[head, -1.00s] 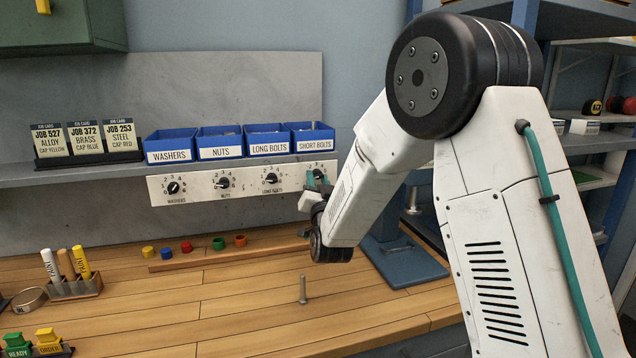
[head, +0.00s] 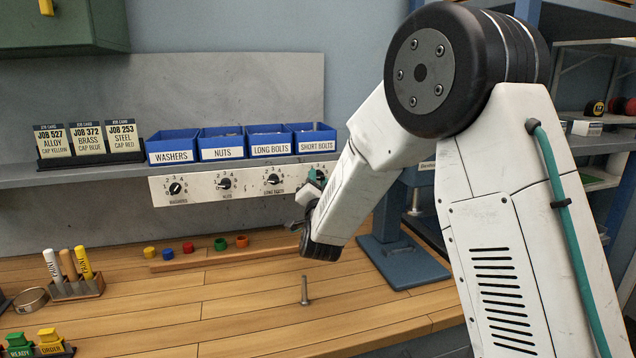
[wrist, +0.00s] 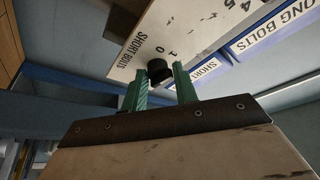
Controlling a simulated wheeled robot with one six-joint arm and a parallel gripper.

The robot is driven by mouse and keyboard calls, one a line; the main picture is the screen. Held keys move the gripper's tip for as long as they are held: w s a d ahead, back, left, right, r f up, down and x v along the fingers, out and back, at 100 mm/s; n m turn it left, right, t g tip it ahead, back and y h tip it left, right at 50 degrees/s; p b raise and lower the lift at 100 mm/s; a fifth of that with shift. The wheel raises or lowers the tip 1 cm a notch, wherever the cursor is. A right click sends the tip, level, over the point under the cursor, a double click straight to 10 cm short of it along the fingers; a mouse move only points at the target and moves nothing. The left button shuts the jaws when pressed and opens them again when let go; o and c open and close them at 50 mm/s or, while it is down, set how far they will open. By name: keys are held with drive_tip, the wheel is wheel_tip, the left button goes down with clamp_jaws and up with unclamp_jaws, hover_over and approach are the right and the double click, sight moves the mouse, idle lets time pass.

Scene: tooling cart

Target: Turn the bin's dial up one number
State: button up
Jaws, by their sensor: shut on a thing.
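The short bolts dial is a black knob (wrist: 159,71) on a white panel printed SHORT BOLTS, with numbers around it. My gripper (wrist: 161,78) has its green fingers on either side of the knob and is shut on it. The knob's pointer mark cannot be made out. In the head view my gripper (head: 315,178) is at the right end of the dial panel (head: 201,190) and hides most of this dial. The short bolts bin (head: 315,146) is blue and sits on the shelf above it.
The washers (head: 175,188), nuts (head: 224,183) and long bolts (head: 272,179) dials lie left of my gripper. A bolt (head: 304,290) stands on the wooden bench. A blue stand (head: 400,262) is to the right.

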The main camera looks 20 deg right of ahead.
drive_tip(key=shift+d+f, duration=0.2)
drive_tip(key=shift+d, duration=0.05)
drive_tip(key=o, duration=0.8)
drive_tip(key=shift+o, duration=0.5)
drive_tip(key=shift+d, duration=0.15)
drive_tip(key=shift+a+r, duration=0.1)
drive_tip(key=shift+a, duration=0.2)
drive_tip(key=shift+s+a, duration=0.1)
drive_tip(key=shift+s, duration=0.2)
drive_tip(key=v, duration=0.7)
